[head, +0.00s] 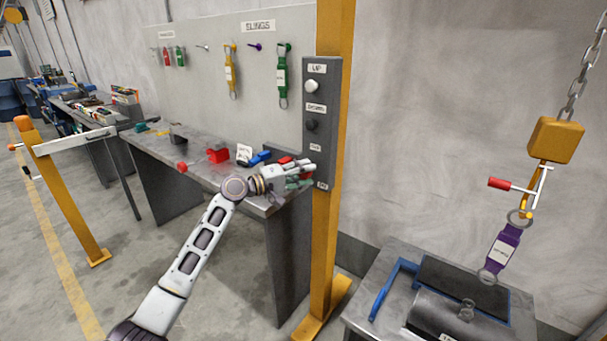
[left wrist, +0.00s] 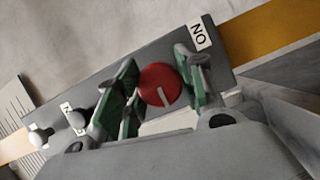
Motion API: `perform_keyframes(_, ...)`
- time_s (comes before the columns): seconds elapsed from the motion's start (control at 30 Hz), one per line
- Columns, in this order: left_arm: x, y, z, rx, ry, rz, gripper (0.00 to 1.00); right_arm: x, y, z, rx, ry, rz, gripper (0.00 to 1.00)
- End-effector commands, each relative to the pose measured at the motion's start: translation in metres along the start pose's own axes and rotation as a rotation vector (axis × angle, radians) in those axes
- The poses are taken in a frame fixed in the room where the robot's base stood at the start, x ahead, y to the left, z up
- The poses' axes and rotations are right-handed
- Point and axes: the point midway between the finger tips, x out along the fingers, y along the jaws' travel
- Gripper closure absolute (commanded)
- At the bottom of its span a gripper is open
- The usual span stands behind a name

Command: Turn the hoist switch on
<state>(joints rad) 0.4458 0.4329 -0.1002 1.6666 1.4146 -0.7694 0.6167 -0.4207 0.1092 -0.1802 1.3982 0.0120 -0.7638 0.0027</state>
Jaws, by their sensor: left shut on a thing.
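The dark control panel (head: 322,80) is on a yellow post. It has a white button by UP, a dark button by DOWN, and OFF and ON labels lower down. The hoist switch is a red round knob (left wrist: 160,85) with a white line, near the ON label in the left wrist view. That line points toward the bottom of that view. My right gripper is out of view.
A workbench (head: 205,150) with red and blue items stands left of the post, below a board (head: 205,90) with hanging slings. At right, a purple sling (head: 500,252) hangs from a yellow hoist block (head: 555,140) above a metal table (head: 357,318). A yellow post (head: 68,195) stands at left.

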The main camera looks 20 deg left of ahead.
Motion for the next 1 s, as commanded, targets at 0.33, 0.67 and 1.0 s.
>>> perform_keyframes(0.33,0.0,0.0,0.0,0.0,-0.001,0.0,0.4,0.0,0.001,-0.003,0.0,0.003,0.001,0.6)
perform_keyframes(0.67,0.0,0.0,0.0,-0.001,0.0,0.0,0.4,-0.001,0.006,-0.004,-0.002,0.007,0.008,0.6)
perform_keyframes(1.0,-0.016,-0.001,0.0,-0.002,0.0,0.0,0.4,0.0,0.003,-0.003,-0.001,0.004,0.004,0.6)
